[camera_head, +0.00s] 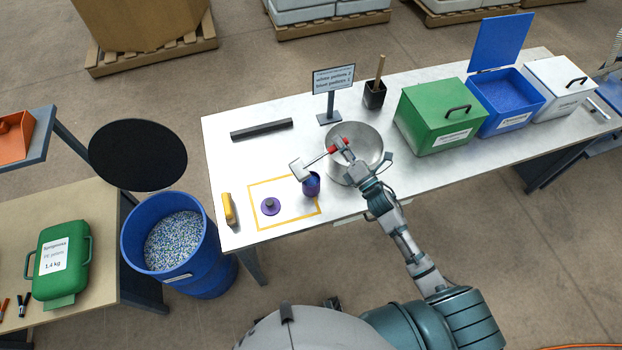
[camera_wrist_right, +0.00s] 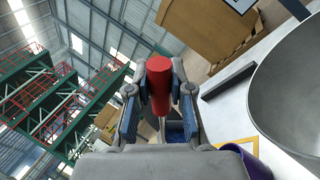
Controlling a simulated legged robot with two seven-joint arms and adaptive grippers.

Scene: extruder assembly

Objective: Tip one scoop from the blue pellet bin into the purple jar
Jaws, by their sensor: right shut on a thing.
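My right gripper (camera_head: 340,147) is shut on the red handle of a scoop; the handle (camera_wrist_right: 158,85) also shows between the fingers in the wrist view. The pale scoop head (camera_head: 299,170) is above the table, just left of and near the purple jar's mouth. The purple jar (camera_head: 311,186) stands upright in the yellow outline; its rim (camera_wrist_right: 250,160) shows in the wrist view. A blue patch shows below the handle there; I cannot tell whether it is pellets in the scoop. The blue pellet bin (camera_head: 509,103) stands open with its lid raised. My left gripper is not in view.
A metal bowl (camera_head: 368,168) lies under my right forearm. A purple lid (camera_head: 270,206) and a yellow object (camera_head: 229,209) are at the left. A sign (camera_head: 333,80), a black holder (camera_head: 374,96), the closed green bin (camera_head: 438,117) and white bin (camera_head: 562,88) stand behind.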

